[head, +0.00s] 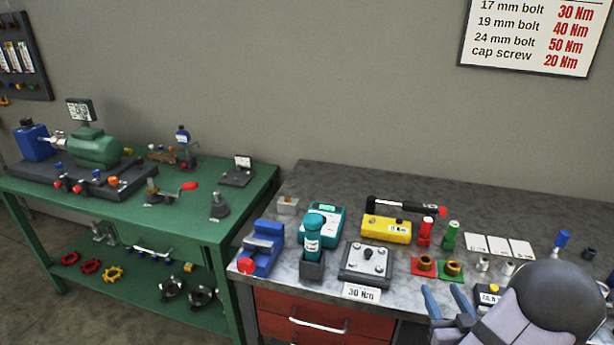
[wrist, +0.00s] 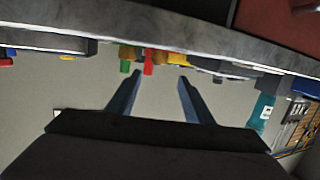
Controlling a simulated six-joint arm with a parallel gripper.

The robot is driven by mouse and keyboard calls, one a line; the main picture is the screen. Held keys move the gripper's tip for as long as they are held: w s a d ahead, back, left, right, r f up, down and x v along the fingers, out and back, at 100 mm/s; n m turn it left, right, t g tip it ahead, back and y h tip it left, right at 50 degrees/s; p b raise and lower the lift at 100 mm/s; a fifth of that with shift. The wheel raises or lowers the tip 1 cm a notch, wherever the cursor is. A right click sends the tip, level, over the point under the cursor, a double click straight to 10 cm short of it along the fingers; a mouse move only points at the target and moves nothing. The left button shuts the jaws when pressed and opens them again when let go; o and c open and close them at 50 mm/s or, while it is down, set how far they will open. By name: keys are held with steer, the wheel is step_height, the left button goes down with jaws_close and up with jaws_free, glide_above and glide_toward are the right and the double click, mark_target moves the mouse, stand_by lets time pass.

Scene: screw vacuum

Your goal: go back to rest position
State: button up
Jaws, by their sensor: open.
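My gripper (head: 444,290) is at the front right of the grey workbench (head: 330,180) in the head view. Its two blue fingers stand apart with nothing between them. In the wrist view the gripper (wrist: 160,78) also shows open and empty, with the bench edge (wrist: 120,38) running across the top of a tilted, seemingly inverted picture. My grey wrist covers part of the bench's right front in the head view. The fingers look close to the bench's front edge; I cannot tell their exact height.
Near the fingers are a black box with a label (head: 487,297) and a green pad with a brass part (head: 452,269). A green table (head: 240,190) is farther left.

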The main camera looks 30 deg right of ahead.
steer(key=w+a+r+n+g+p, duration=0.1)
steer(key=w+p, duration=0.1)
steer(key=w+a+r+n+g+y+p, duration=0.1)
steer(key=w+p, duration=0.1)
steer(key=w, duration=0.1)
steer(key=w+a+r+n+g+p, duration=0.1)
steer(key=w+g, duration=0.1)
steer(key=shift+w+a+y+p, duration=0.15)
steer(key=shift+w+y+p, duration=0.2)
steer(key=shift+y+p, duration=0.05)
steer(key=w+a+g, duration=0.1)
steer(key=a, duration=0.2)
steer(key=w+a+g+y, duration=0.1)
steer(key=a, duration=0.3)
steer(key=w+a+f+n+g+y, duration=0.1)
steer(key=a, duration=0.2)
steer(key=shift+w+a+f, duration=0.1)
steer(key=shift+w+a, duration=0.1)
steer(key=shift+w, duration=0.05)
steer(key=s+a+n+g+y, duration=0.1)
steer(key=s+a, duration=0.4)
steer(key=a, duration=0.8)
steer(key=s+a+r+g+y, duration=0.1)
steer(key=s+a+g+y, duration=0.2)
steer(key=a, duration=1)
steer(key=s+g, duration=0.2)
steer(key=shift+s+r+n+g, duration=0.25)
steer(key=shift+n+g, duration=0.15)
steer(key=shift+a, duration=0.1)
